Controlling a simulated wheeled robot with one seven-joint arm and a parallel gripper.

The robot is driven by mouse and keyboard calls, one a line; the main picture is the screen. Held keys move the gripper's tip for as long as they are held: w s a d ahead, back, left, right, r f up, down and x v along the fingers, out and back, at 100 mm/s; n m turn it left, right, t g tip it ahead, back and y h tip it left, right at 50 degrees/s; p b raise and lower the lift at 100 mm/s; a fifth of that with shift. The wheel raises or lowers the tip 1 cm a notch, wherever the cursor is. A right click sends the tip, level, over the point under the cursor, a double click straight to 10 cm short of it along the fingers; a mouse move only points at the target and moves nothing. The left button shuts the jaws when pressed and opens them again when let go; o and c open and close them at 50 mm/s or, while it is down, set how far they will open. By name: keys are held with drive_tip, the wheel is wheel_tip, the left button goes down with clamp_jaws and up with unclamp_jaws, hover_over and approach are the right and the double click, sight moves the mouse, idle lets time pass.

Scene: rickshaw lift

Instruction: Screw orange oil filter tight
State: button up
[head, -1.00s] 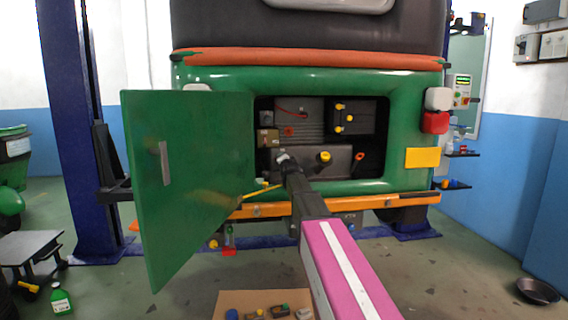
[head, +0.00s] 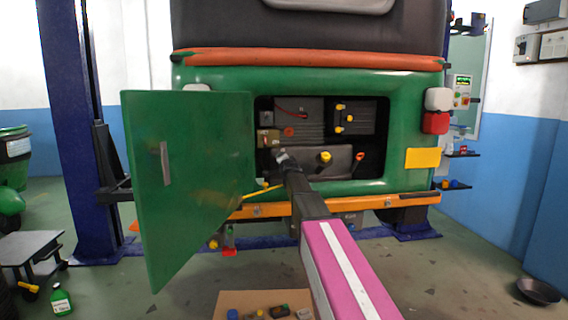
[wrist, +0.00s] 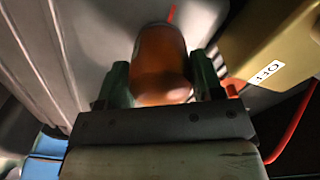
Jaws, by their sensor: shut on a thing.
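The orange oil filter (wrist: 160,62) shows in the wrist view as a rounded orange body. My gripper (wrist: 161,85) has one dark green finger on each side of it and is shut on it. In the head view my gripper (head: 281,157) reaches into the open engine bay at the back of the green rickshaw (head: 395,150). The filter cannot be made out there, and its seat and thread are hidden in both views.
A tan box (wrist: 275,50) with a lettered label and a red cable (wrist: 293,128) lie close right of my gripper. The open green door (head: 190,180) stands left of my arm. A yellow cap (head: 325,157) is right of my gripper inside the bay.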

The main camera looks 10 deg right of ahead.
drive_tip(key=m, duration=0.4)
idle(0.3)
drive_tip(key=shift+w+m, duration=0.1)
drive_tip(key=shift+m, duration=1.9)
